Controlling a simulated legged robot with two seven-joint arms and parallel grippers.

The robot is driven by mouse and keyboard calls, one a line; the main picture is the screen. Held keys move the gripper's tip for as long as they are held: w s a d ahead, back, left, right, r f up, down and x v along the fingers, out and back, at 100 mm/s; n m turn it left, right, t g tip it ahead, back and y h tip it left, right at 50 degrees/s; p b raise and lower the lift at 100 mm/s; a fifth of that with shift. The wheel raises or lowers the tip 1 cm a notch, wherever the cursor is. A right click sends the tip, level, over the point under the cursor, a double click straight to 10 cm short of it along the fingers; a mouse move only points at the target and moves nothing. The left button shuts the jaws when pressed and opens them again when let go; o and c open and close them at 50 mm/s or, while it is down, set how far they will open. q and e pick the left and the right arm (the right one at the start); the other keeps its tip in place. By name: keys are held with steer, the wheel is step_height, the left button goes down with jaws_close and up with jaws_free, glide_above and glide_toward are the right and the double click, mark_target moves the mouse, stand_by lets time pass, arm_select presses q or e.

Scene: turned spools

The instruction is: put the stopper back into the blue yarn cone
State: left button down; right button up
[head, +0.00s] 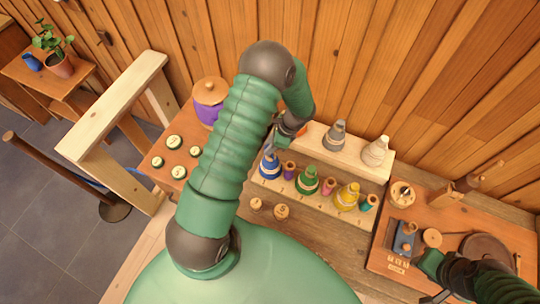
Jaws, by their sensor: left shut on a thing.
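The blue yarn cone (269,170) stands upright at the left end of the lower step of a pale wooden rack. My left gripper (273,145) is just above the cone's top, partly hidden by my green left arm. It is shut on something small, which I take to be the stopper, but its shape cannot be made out. I cannot tell whether it touches the cone. My right arm is at the lower right; its gripper (437,297) shows only in part at the bottom edge, and its jaws are unclear.
Green (307,181) and yellow (347,197) cones share the lower step with small spools. Grey (335,136) and cream (375,151) cones stand on the upper step. Two wooden knobs (281,212) sit in front. A purple jar (208,113) is left; a cluttered board (455,222) is right.

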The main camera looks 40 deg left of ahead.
arm_select(q)
steer(key=shift+d+r, duration=0.1)
steer(key=shift+d, duration=0.2)
steer(key=shift+d+f, duration=0.1)
steer(key=shift+f, duration=0.15)
steer(key=shift+b+x, duration=0.75)
steer(key=shift+x, duration=0.1)
steer(key=c, duration=1.3)
jaws_free()
steer(key=shift+w, duration=0.15)
steer(key=shift+o, duration=1.3)
steer(key=shift+d, duration=0.1)
arm_select(e)
steer(key=shift+d+f, duration=0.35)
steer(key=shift+f, duration=0.4)
arm_select(q)
steer(key=shift+o, duration=0.4)
steer(key=shift+r, duration=0.1)
steer(key=o, duration=0.3)
arm_select(e)
steer(key=shift+a+r, duration=0.1)
